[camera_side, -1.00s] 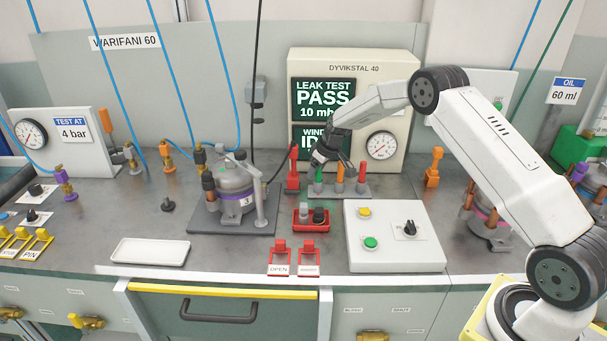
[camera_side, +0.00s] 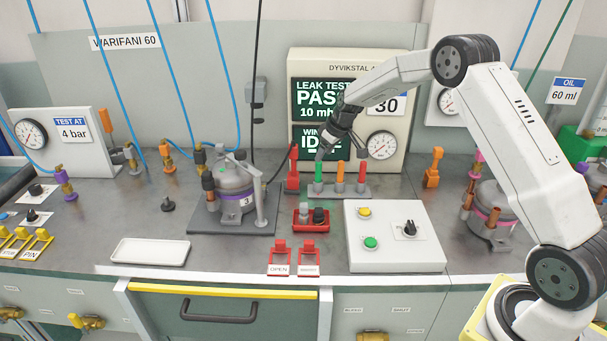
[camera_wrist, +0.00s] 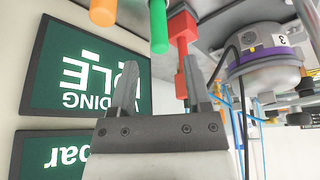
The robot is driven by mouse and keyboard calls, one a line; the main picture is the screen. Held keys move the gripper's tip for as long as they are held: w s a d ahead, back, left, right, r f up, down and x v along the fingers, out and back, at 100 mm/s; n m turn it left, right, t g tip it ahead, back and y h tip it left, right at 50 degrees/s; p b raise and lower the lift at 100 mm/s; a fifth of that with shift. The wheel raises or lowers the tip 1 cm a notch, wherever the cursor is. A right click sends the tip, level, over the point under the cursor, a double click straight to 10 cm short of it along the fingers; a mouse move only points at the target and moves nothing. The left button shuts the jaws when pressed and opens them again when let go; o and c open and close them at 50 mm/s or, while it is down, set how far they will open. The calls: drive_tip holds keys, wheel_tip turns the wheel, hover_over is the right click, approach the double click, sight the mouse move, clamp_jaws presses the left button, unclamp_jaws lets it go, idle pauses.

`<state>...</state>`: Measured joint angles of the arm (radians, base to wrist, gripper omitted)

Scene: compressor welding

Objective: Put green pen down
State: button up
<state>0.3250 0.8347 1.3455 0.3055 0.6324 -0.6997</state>
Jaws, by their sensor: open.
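The green pen (camera_side: 319,172) stands upright in a grey rack (camera_side: 345,192) beside an orange pen (camera_side: 340,171) and a red pen (camera_side: 361,172). My gripper (camera_side: 323,149) is just above and beside the green pen's top, open and empty. In the wrist view my gripper's two fingers (camera_wrist: 158,85) are spread apart with nothing between them. The green pen (camera_wrist: 158,28) shows beyond the fingertips at the top of that view, clear of both fingers, with the orange pen (camera_wrist: 103,12) to its left.
A red lever block (camera_side: 293,170) stands just left of the rack. The test panel (camera_side: 400,75) is close behind. A red tray (camera_side: 311,217) and a white button box (camera_side: 394,236) are in front. The compressor (camera_side: 235,188) is left.

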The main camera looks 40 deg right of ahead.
drive_tip(key=shift+s+r, duration=0.1)
idle(0.6)
drive_tip(key=s+a, duration=0.5)
drive_tip(key=s, duration=0.5)
drive_tip(key=s+a+r+m+g, duration=0.1)
drive_tip(key=s+a, duration=0.5)
drive_tip(key=s, duration=0.4)
drive_tip(key=s+a, duration=0.5)
drive_tip(key=s, duration=0.5)
drive_tip(key=shift+s+a+r+m+g+h, duration=0.3)
drive_tip(key=shift+s+m+g, duration=0.05)
drive_tip(key=shift+m+g, duration=0.05)
